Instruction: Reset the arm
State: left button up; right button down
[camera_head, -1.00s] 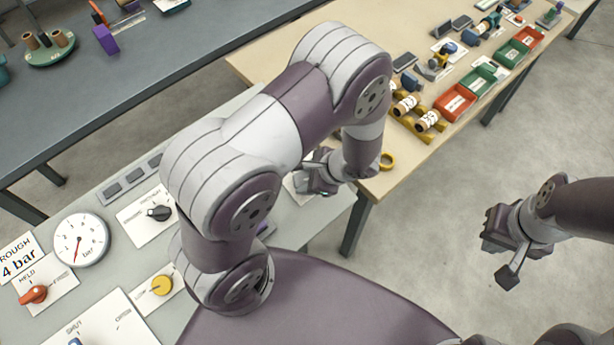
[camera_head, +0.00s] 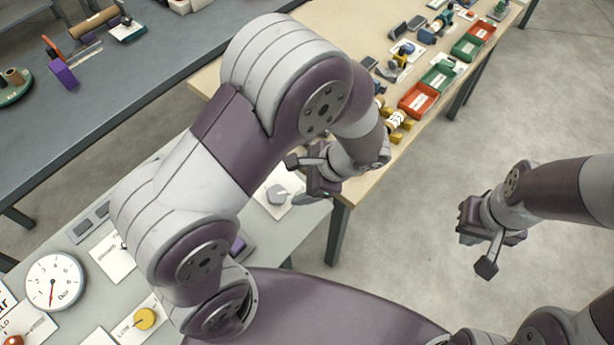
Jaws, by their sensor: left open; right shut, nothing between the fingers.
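My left arm rises large from the bottom centre and bends over at the top. Its gripper (camera_head: 312,176) hangs open and empty above the right end of the grey control bench (camera_head: 64,243), close to the wooden table's near corner. A grey knob (camera_head: 277,194) on a white plate lies just left of and below it. My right gripper (camera_head: 483,245) hangs over bare floor at the right, with nothing held; it is shut.
The control bench carries a pressure gauge (camera_head: 55,282) and a yellow knob (camera_head: 145,318). The wooden table (camera_head: 352,20) holds a red bin (camera_head: 417,101), a green bin (camera_head: 439,76) and wooden spools. A dark bench (camera_head: 150,75) runs along the back left. The floor at right is clear.

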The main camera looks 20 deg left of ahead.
pick_arm(q)
jog(key=v, duration=0.2)
jog(key=shift+d+r, duration=0.15)
jog(key=shift+r, duration=0.2)
jog(key=shift+f, duration=0.1)
jog(key=s+d+f+n+h, duration=0.1)
jog(key=s+d+n+h, duration=0.1)
jog(key=s+n+h, duration=0.15)
jog(key=a+r+n+t+h, duration=0.1)
jog(key=a+r+n+h, duration=0.2)
jog(key=a+n, duration=0.4)
jog(key=n+b, duration=0.1)
jog(key=n, duration=0.2)
jog(key=shift+s+r, duration=0.25)
jog(key=shift+a, duration=0.15)
